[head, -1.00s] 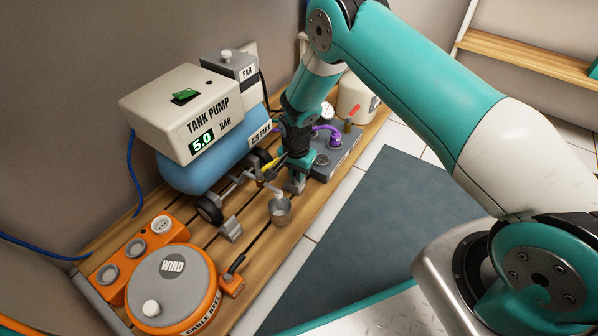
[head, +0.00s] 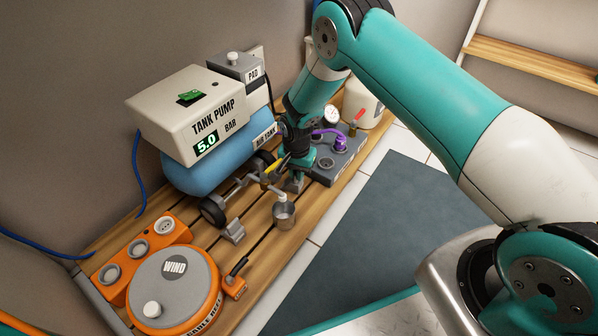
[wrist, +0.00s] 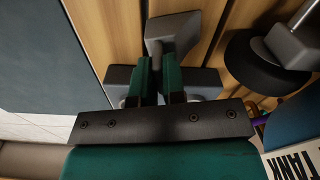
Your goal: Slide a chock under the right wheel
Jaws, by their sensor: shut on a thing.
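My gripper (head: 293,184) reaches down to the wooden deck and is shut on a grey chock, which my fingers partly hide. In the wrist view the chock (wrist: 172,28) sticks out past my green fingertips (wrist: 160,62), low over the slats. The dark right wheel (head: 265,158) stands under the blue air tank, left of my gripper and partly hidden. In the wrist view a black wheel (wrist: 262,62) is right of the chock, with a gap between. The left wheel (head: 213,211) has another grey chock (head: 232,232) on the deck in front of it.
A grey box with a gauge and purple hose (head: 335,155) is behind my gripper. The orange cable reel (head: 172,285) is at front left.

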